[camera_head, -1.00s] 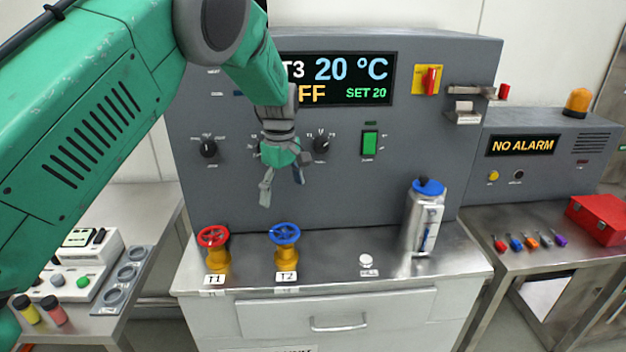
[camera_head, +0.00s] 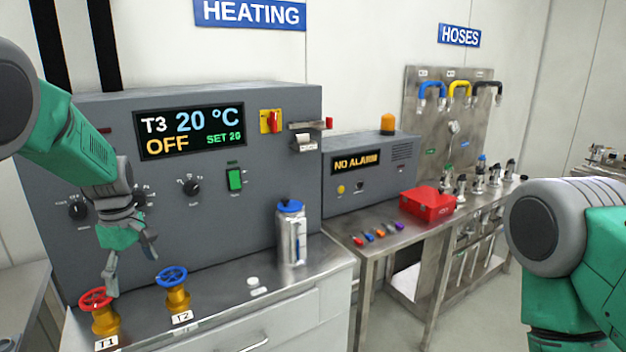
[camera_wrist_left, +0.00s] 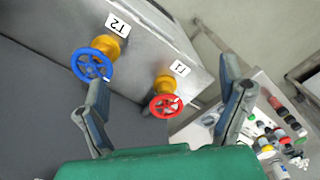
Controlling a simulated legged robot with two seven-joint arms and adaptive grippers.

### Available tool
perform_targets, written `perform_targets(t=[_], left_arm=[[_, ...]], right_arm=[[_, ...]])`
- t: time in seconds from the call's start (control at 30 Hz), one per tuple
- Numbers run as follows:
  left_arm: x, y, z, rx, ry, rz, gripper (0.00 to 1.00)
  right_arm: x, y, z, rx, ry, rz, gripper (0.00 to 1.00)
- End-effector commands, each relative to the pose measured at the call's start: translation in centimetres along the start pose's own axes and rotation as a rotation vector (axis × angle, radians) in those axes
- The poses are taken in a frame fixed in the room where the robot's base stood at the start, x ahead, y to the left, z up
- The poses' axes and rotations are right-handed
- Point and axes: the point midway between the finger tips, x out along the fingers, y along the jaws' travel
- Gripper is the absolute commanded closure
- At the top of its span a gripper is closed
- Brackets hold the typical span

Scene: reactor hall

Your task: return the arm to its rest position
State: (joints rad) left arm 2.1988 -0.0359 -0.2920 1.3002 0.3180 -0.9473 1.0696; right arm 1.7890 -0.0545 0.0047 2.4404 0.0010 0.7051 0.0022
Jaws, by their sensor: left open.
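My left gripper (camera_head: 132,268) hangs in front of the grey heating panel (camera_head: 270,190), above the bench with the valves, its fingers apart and empty. In the left wrist view its two fingers (camera_wrist_left: 160,112) are spread wide, with the red-wheeled valve T1 (camera_wrist_left: 165,104) showing between them and the blue-wheeled valve T2 (camera_wrist_left: 92,65) beyond the left finger. In the head view T1 (camera_head: 97,301) and T2 (camera_head: 172,278) stand on the metal bench. A part of my right arm (camera_head: 560,230) shows at the right edge; its gripper is out of the picture.
A steel flask with a blue lid (camera_head: 291,235) stands on the bench. Farther right are the alarm box (camera_head: 400,165), a red case (camera_head: 428,203) and a hose board (camera_head: 450,120). Floor shows between the right-hand bench and my right arm.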

Motion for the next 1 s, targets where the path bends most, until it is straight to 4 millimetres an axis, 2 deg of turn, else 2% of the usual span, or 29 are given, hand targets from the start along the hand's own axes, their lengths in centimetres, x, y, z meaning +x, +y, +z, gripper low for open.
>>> perform_targets(t=[0.17, 0.37, 0.57, 0.67, 0.77, 0.9, 0.97, 1.0], left_arm=[[2.9, -1.0, 0.1, 0.041, 0.012, -0.005, 0.11], [7.4, -2.3, 0.2, 0.114, 0.034, -0.015, 0.11], [13.5, -5.2, 0.8, 0.229, 0.062, -0.027, 0.11], [17.6, -7.3, 1.3, 0.312, 0.077, -0.037, 0.11], [22.8, -10.4, 2.2, 0.429, 0.094, -0.052, 0.11], [31.3, -16.9, 4.5, 0.67, 0.108, -0.073, 0.11], [34.4, -20.2, 5.8, 0.787, 0.108, -0.076, 0.11], [36.3, -22.4, 6.8, 0.867, 0.106, -0.075, 0.11]], right_arm=[[0.8, 0.0, 0.0, 0.0, 0.0, 0.0, 0.6], [1.9, 0.0, 0.1, 0.0, 0.0, 0.0, 0.6], [3.5, 0.0, 0.2, 0.0, 0.0, 0.0, 0.6], [4.7, 0.0, 0.3, 0.0, 0.0, 0.0, 0.6], [6.3, -0.1, 0.3, 0.0, 0.0, 0.0, 0.6], [9.3, -0.1, 0.5, 0.0, 0.0, 0.0, 0.6], [10.6, -0.1, 0.6, 0.0, 0.0, 0.0, 0.6], [11.5, -0.1, 0.6, 0.0, 0.0, 0.0, 0.6]])
